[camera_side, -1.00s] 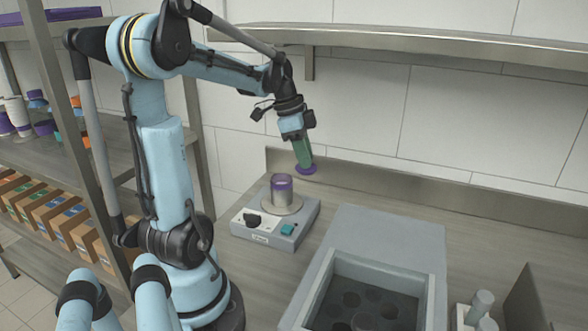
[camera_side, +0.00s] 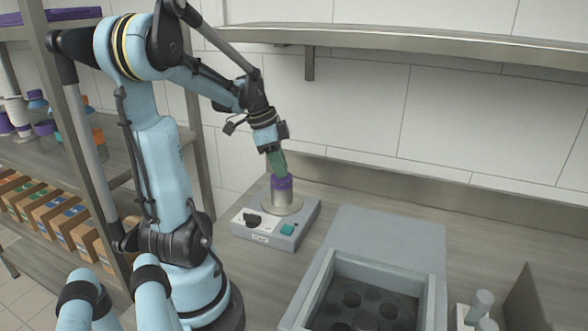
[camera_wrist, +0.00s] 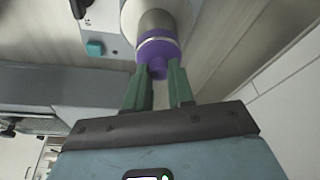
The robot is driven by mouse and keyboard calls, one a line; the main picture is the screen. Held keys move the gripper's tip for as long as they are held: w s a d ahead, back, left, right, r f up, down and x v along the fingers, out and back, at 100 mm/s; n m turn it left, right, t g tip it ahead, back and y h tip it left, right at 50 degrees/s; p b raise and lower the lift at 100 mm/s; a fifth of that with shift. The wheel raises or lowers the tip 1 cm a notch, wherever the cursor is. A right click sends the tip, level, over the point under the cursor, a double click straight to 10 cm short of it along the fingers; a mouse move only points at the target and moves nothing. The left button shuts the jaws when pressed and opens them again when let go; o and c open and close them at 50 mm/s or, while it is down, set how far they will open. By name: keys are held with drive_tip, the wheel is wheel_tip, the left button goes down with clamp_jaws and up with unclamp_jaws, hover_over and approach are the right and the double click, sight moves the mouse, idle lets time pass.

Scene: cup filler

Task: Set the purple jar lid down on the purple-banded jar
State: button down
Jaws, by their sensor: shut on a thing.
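The purple-banded jar (camera_side: 282,198) is a metal-grey cylinder standing upright on the round plate of a grey device; in the wrist view its body (camera_wrist: 156,20) shows at the top. The purple jar lid (camera_wrist: 158,52) is at the jar's mouth, in line with it, its small knob pointing toward my gripper. In the side view lid and band merge into one purple patch, so I cannot tell whether the lid is fully seated. My gripper (camera_wrist: 159,70) has green fingers shut on the lid's knob; in the side view my gripper (camera_side: 280,173) is directly above the jar, slightly tilted.
The grey device (camera_side: 262,228) has a dark knob and a teal switch (camera_side: 288,229). A grey open bin (camera_side: 320,285) with round wells stands at the front right. A metal wall shelf (camera_side: 430,42) runs above. The counter behind the bin is clear.

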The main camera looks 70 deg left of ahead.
sight(275, 177)
drive_tip(key=shift+f, duration=0.15)
drive_tip(key=c, duration=1)
unclamp_jaws()
drive_tip(key=shift+v, duration=2.85)
drive_tip(key=shift+w+d, duration=0.25)
drive_tip(key=shift+d, duration=0.1)
drive_tip(key=w+d+f+n+t, duration=0.1)
drive_tip(key=w+d, duration=0.1)
drive_tip(key=d, duration=0.6)
drive_tip(key=w+d+f+n+t, duration=0.1)
drive_tip(key=w+d+n, duration=0.1)
drive_tip(key=d, duration=0.6)
drive_tip(key=w+d+f+n+t+y, duration=0.1)
drive_tip(key=w+d+t, duration=0.1)
drive_tip(key=d, duration=0.6)
drive_tip(key=shift+d+f, duration=0.25)
drive_tip(key=shift+f, duration=0.1)
